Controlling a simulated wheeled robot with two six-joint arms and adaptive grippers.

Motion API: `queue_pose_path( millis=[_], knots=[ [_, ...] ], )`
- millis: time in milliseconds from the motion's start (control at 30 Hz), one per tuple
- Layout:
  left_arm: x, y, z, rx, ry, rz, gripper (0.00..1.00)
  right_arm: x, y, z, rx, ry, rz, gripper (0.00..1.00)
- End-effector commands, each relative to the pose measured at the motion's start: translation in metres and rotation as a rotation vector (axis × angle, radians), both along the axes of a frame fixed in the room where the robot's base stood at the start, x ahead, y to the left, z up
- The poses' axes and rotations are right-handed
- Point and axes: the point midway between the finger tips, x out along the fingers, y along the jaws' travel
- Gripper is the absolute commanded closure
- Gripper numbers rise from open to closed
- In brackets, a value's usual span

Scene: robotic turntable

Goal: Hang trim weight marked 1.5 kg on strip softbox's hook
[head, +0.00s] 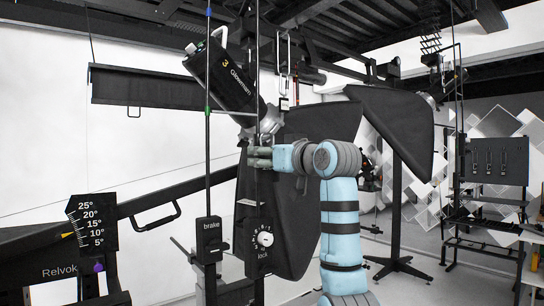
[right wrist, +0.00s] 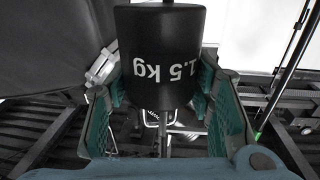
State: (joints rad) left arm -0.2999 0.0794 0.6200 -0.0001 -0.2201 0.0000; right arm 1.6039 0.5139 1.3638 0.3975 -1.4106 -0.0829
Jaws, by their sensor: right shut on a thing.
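The trim weight (right wrist: 160,55) is a black cylinder with "1.5 kg" upside down in the right wrist view. My right gripper (head: 260,157) is shut on it, with a teal finger on each side. In the head view the gripper is at the centre, in front of dark softbox fabric, and I cannot make out the weight there. A long black box (head: 145,88) with a small loop below hangs at upper left. A tall black softbox (head: 300,215) hangs behind my right arm. I cannot tell which is the strip softbox, and its hook is not clear. My left gripper is not in view.
A black lamp (head: 224,76) marked "3 Glowman" hangs just above my right gripper. Vertical rods carry a "brake" box (head: 209,230) and a lock dial box (head: 262,240) below. Another softbox (head: 400,125) stands at right. A pale metal link (head: 284,50) hangs above centre.

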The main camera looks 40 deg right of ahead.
Motion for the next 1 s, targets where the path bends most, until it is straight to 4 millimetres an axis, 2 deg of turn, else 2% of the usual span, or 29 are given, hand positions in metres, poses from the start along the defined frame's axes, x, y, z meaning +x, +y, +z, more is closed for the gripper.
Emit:
queue_pose_path(
  millis=[167, 200, 300, 667, 767, 1000],
  knots=[
    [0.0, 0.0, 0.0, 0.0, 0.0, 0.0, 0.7, 0.0, 0.001, 0.0, 0.001, -0.001, 0.003, 1.0],
    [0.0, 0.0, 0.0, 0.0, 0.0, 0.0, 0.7, 0.0, 0.001, 0.0, 0.001, -0.001, 0.003, 0.46],
    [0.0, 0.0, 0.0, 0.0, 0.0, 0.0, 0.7, 0.0, 0.001, 0.0, 0.001, 0.0, 0.002, 0.3],
    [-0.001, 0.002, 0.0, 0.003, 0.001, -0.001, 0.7, -0.003, -0.002, -0.002, 0.001, 0.007, -0.004, 0.28],
    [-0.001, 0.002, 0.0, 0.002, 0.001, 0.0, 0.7, -0.017, 0.0, -0.001, 0.0, 0.002, -0.004, 0.28],
    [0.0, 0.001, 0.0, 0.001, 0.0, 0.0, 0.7, -0.08, 0.01, -0.001, -0.003, 0.001, -0.003, 0.28]
  ],
)
